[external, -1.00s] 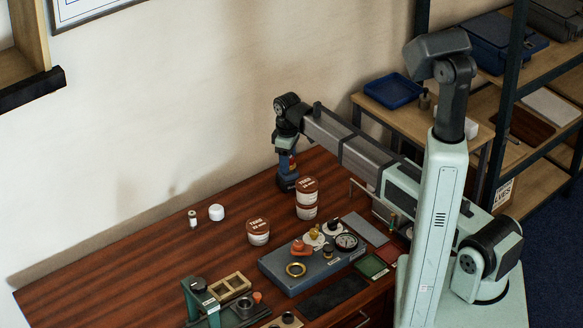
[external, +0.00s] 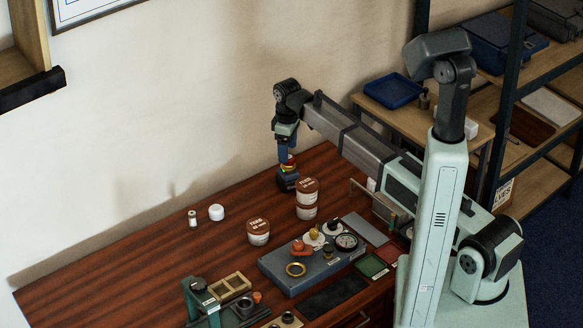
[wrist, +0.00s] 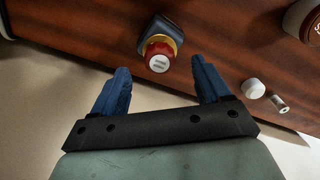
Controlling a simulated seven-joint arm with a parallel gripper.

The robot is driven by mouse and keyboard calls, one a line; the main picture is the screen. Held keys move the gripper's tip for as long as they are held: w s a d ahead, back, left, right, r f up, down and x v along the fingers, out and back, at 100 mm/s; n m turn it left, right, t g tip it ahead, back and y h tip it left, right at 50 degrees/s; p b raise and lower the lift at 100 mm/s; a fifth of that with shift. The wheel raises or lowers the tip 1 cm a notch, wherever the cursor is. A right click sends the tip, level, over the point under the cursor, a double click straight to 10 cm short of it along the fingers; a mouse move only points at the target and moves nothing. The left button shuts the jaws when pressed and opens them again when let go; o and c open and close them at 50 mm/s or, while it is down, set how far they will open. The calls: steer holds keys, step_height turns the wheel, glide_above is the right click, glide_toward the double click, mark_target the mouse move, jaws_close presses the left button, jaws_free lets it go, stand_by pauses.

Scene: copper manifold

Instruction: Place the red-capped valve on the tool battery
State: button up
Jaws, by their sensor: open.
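The red-capped valve (external: 290,167) stands on the dark tool battery (external: 287,184) at the back of the table. In the wrist view its red cap with a pale top (wrist: 158,57) faces the camera, with a brass-coloured part behind it and the dark battery (wrist: 171,30) beneath. My gripper (external: 286,157) points down just above the valve. In the wrist view its two blue fingers (wrist: 160,65) are spread apart, with the valve beyond and between their tips, clear of both. Part of the valve's lower body is hidden.
Two stacked brown-lidded tubs (external: 307,198) stand close to the right of the battery, and another tub (external: 258,232) is nearer the front. A white cap (external: 216,212) and a small vial (external: 192,218) lie left. A grey-blue tray (external: 275,268) holds several fittings.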

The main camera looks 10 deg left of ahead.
step_height(320, 180, up, 7)
steer(key=shift+r, duration=0.2)
stand_by(0.6)
